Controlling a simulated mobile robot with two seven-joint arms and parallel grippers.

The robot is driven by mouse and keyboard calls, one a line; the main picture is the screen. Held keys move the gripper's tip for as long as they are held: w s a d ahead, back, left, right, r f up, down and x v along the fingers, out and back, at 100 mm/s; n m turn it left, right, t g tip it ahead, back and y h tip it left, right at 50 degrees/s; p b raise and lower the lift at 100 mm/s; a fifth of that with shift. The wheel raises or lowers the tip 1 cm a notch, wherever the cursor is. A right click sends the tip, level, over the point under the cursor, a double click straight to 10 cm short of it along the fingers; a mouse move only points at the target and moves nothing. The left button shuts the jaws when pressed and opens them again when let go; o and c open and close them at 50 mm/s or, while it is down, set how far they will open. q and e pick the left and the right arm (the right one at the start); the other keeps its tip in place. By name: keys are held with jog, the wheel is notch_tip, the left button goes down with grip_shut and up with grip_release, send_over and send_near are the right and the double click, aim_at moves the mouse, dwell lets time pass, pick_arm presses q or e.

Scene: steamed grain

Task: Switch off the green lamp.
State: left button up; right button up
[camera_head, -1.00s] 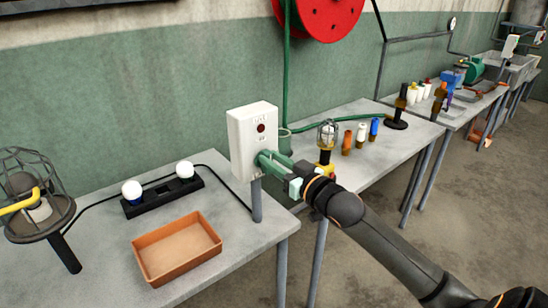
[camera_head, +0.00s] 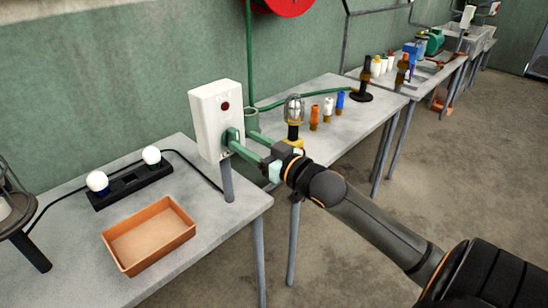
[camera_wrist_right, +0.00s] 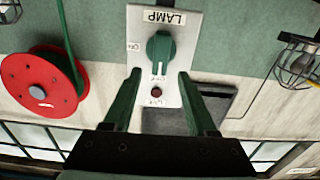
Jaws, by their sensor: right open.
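A white switch box (camera_head: 208,115) stands on a grey post at the right end of the near table. In the right wrist view the box (camera_wrist_right: 171,35) appears upside down, labelled LAMP, with a green rotary knob (camera_wrist_right: 160,48), small OFF and ON marks and a dark red round spot (camera_wrist_right: 156,92). My right gripper (camera_head: 241,139) is open in front of the box. In the wrist view its green fingers (camera_wrist_right: 159,76) lie either side of the knob's line, tips just short of it; contact cannot be told. No plainly green lamp shows. My left gripper is not in view.
A black holder with two white bulbs (camera_head: 128,183) and an orange tray (camera_head: 150,262) are on the near table. A caged lamp (camera_head: 294,107) stands behind my right gripper, near several coloured cylinders (camera_head: 328,107). A red reel (camera_wrist_right: 38,88) shows in the wrist view.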

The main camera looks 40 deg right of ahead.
jog(key=s, duration=0.9)
jog(key=shift+s+d, duration=0.15)
jog(key=shift+d, duration=0.2)
jog(key=s+a+f+g+p, duration=0.1)
jog(key=s+a+f+g, duration=0.1)
jog(key=f, duration=0.7)
jog(key=s+a+f+g+p, duration=0.1)
jog(key=s+f+g, duration=0.1)
jog(key=f, duration=0.7)
jog(key=s+a+f+g+p, duration=0.1)
jog(key=s+a+f+g, duration=0.1)
jog(key=s+a+f, duration=0.3)
jog(key=s+a+f+n+g+y+p, duration=0.1)
jog(key=s+a+f, duration=0.3)
jog(key=a+f, duration=0.5)
jog(key=shift+s+a+f+g, duration=0.35)
jog(key=shift+a+g, duration=0.4)
jog(key=shift+g, duration=0.15)
jog(key=shift+c, duration=0.4)
